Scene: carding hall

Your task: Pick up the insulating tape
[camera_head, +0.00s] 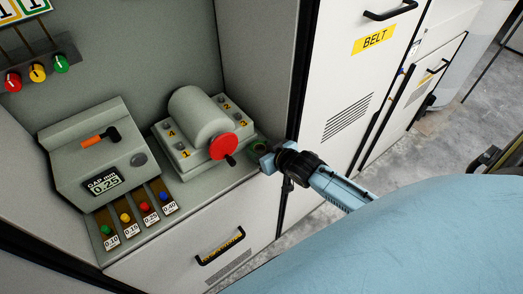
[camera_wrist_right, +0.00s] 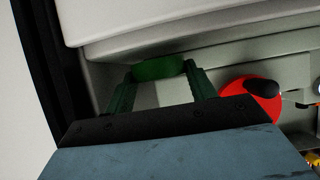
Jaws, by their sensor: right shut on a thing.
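The insulating tape is a small dark green roll (camera_head: 259,147) at the right end of the grey shelf, beside the red crank wheel. My right gripper (camera_head: 262,149) reaches in from the right and is shut on it. In the right wrist view the green tape (camera_wrist_right: 159,69) sits between the two fingertips of my right gripper (camera_wrist_right: 160,74), close to the grey back wall. Whether the tape touches the shelf is hard to tell. My left gripper is not in view.
A grey drum device with a red wheel (camera_head: 223,146) stands just left of the gripper; the wheel also shows in the wrist view (camera_wrist_right: 246,95). A gap gauge box (camera_head: 75,150) and coloured pegs stand further left. The cabinet side wall (camera_head: 262,75) is close on the right.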

